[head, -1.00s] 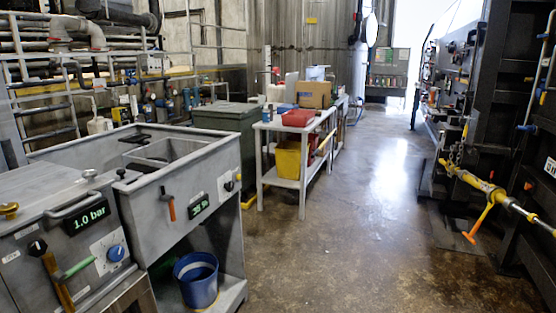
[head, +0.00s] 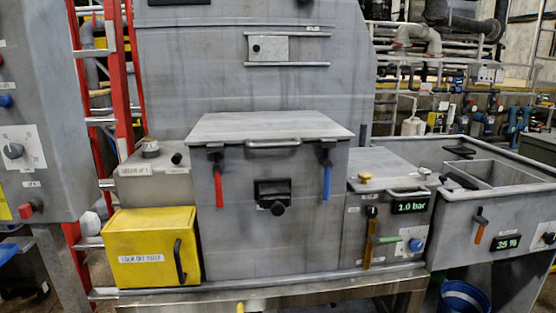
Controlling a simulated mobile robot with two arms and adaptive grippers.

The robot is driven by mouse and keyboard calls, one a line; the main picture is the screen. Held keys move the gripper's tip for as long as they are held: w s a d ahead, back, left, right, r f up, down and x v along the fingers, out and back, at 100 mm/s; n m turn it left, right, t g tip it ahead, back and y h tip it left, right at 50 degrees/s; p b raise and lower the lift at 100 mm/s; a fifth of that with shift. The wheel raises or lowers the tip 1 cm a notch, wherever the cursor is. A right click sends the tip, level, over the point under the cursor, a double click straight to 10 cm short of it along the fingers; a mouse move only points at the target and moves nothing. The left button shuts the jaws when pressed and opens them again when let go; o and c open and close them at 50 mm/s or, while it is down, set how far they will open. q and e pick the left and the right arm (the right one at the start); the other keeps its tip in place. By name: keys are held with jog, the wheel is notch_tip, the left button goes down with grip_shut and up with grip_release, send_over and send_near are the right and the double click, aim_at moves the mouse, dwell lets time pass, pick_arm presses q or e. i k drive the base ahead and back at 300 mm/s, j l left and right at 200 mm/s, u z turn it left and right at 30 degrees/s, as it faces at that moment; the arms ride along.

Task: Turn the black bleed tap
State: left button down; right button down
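No gripper shows in the head view. Several black fittings are visible, and I cannot tell for certain which is the bleed tap.
The middle box has a red handle (head: 218,186) and a blue handle (head: 327,182). A yellow lock-out box (head: 130,235) stands left of it, before a red ladder (head: 124,80). A grey sink (head: 470,225) with an orange-handled lever is at the right, a blue bucket (head: 463,297) below.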

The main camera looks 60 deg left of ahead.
aim_at(371, 211)
jog(key=k+u, duration=0.15)
jog(key=u, duration=0.25)
jog(key=k+u, duration=0.15)
jog(key=u, duration=0.25)
jog(key=k+u, duration=0.15)
jog(key=u, duration=0.8)
